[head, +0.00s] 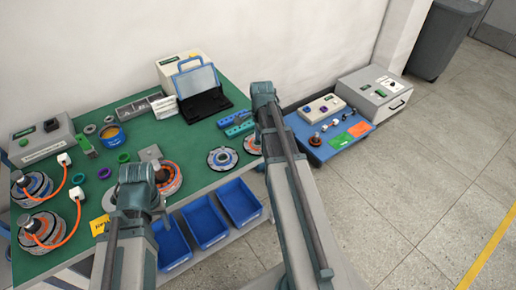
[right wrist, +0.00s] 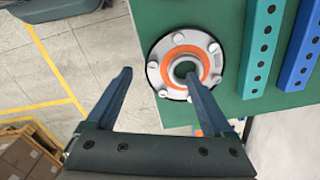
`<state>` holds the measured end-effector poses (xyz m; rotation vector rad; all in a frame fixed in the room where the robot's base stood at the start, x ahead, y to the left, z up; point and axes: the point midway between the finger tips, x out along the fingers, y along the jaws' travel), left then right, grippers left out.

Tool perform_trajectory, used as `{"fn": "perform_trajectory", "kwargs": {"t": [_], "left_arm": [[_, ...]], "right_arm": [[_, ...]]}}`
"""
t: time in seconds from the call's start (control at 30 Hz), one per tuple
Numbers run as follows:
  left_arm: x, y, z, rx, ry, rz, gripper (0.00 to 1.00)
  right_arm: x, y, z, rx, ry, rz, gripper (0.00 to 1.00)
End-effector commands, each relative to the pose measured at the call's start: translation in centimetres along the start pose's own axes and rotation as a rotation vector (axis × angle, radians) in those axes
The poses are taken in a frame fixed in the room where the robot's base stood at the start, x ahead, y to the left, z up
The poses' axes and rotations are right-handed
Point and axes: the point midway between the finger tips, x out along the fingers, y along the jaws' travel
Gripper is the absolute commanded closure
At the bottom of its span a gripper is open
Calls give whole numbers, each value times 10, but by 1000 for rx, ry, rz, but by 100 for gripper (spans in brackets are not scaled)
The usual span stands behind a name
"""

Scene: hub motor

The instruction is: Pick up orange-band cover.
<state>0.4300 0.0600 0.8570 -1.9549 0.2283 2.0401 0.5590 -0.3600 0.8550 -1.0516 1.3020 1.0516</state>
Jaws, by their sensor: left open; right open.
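The orange-band cover (right wrist: 205,50) is a round grey-white disc with bolts around its rim and an orange ring about its central hole. It lies flat on the green table near an edge in the right wrist view. In the head view it is the disc (head: 251,145) partly hidden behind my right arm. My right gripper (right wrist: 158,73) is open and empty above it. Its right fingertip overlaps the cover's middle, and its left fingertip shows past the table edge over the floor. My left gripper (head: 160,210) shows near the table's front, its fingers hard to make out.
A similar disc (head: 222,158) lies left of the cover. Teal and blue drilled bars (right wrist: 262,45) lie beside it. Blue bins (head: 205,222) sit below the front edge. Motors with orange cables (head: 36,186) stand at the left. A blue board (head: 318,152) with parts is at right.

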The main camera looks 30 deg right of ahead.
Motion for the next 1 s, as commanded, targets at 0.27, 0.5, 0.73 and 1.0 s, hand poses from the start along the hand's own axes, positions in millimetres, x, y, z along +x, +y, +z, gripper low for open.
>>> {"fn": "perform_trajectory", "kwargs": {"t": [0.27,0.5,0.73,1.0], "left_arm": [[24,2,-1,0,0,0,50],[22,2,-1,0,0,0,50],[22,2,-1,0,0,0,50],[22,2,-1,0,0,0,50]], "right_arm": [[24,0,0,0,0,0,14],[22,0,0,0,0,0,27],[22,0,0,0,0,0,68],[22,0,0,0,0,0,100]]}}
